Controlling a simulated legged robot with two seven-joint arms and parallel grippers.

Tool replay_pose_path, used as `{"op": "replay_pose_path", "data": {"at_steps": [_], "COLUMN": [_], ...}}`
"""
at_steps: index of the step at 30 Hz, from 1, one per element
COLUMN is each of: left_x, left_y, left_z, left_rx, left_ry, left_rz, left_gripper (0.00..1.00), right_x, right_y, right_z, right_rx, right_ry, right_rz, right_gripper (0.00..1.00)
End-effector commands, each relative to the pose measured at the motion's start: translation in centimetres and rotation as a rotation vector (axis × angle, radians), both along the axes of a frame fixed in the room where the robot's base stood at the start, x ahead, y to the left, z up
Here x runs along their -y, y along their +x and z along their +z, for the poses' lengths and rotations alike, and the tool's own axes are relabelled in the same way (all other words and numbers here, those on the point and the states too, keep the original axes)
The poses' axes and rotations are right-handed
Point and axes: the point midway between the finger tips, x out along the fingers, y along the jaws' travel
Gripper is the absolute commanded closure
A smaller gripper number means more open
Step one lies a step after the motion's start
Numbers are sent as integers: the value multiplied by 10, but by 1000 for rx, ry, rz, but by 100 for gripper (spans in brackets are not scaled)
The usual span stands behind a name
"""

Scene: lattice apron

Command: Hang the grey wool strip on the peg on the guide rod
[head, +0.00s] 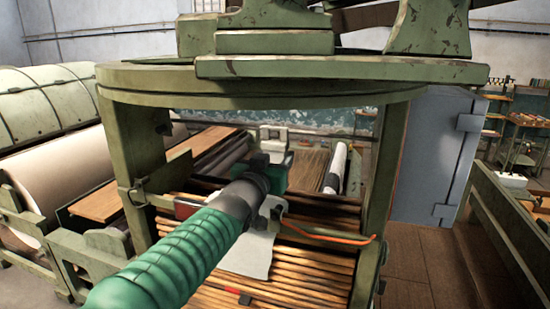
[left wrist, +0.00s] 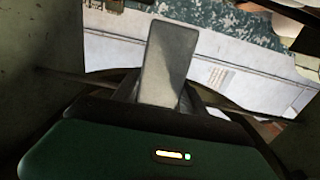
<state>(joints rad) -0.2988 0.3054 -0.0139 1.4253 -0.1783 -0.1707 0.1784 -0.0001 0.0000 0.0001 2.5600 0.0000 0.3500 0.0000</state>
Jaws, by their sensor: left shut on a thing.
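My left gripper (head: 268,210) reaches in from the lower left, over the slatted wooden bed inside the green frame. The grey wool strip (head: 248,254) hangs below it as a pale flap over the slats. In the left wrist view, my left gripper (left wrist: 160,97) is shut on the strip (left wrist: 167,62), which stands out between the two dark fingers. A thin orange rod (head: 328,237) runs right from near the gripper to the frame post. I cannot tell if it is the guide rod, and I cannot make out the peg. My right gripper is not in view.
Green frame posts (head: 133,165) and (head: 383,170) stand on both sides, with a heavy beam (head: 265,92) above. A large pale roll (head: 70,180) lies at left and a grey cabinet (head: 430,155) stands at right. Wooden floor (head: 425,255) is free at lower right.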

Motion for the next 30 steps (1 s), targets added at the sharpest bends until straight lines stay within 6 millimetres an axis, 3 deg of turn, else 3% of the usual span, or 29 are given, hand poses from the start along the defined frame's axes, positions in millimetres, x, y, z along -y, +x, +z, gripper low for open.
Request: {"op": "replay_pose_path", "data": {"at_steps": [18, 30], "left_x": [5, 5], "left_y": [22, 24], "left_z": [0, -1], "left_rx": [0, 1], "left_ry": [-1, 0], "left_rz": [0, 0], "left_gripper": [95, 95], "right_x": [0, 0], "right_y": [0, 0], "right_z": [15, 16], "right_rx": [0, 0], "right_ry": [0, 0], "right_rz": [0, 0], "right_gripper": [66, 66]}}
